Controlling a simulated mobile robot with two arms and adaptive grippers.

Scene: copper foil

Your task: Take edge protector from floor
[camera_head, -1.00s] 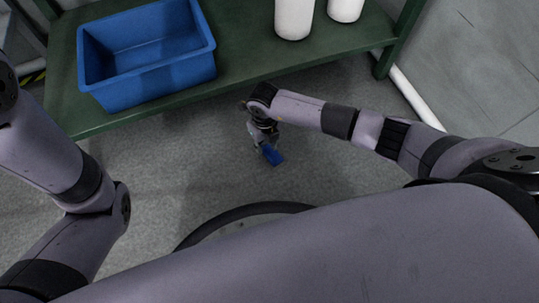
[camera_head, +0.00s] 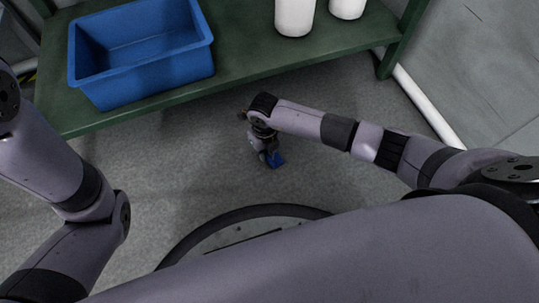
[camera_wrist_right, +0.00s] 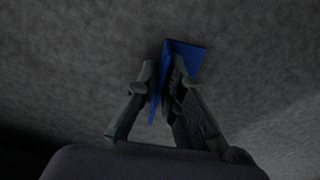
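The edge protector is a small blue angled piece (camera_head: 275,159) low over or on the grey floor, below the shelf's front edge. It also shows in the right wrist view (camera_wrist_right: 184,57), with one flange between the fingers and the other to the right. My right gripper (camera_head: 267,153) points down at it; in the wrist view its fingers (camera_wrist_right: 163,75) are close together on both sides of the flange and look shut on it. Whether the piece touches the floor cannot be told. My left arm comes in at the left; its gripper is out of view.
A green shelf (camera_head: 240,62) runs across the back above the floor. A blue bin (camera_head: 143,88) and two white containers (camera_head: 294,16) (camera_head: 347,8) stand on it. A white pipe (camera_head: 425,105) runs along the floor at the right. The grey floor (camera_head: 180,170) around the piece is clear.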

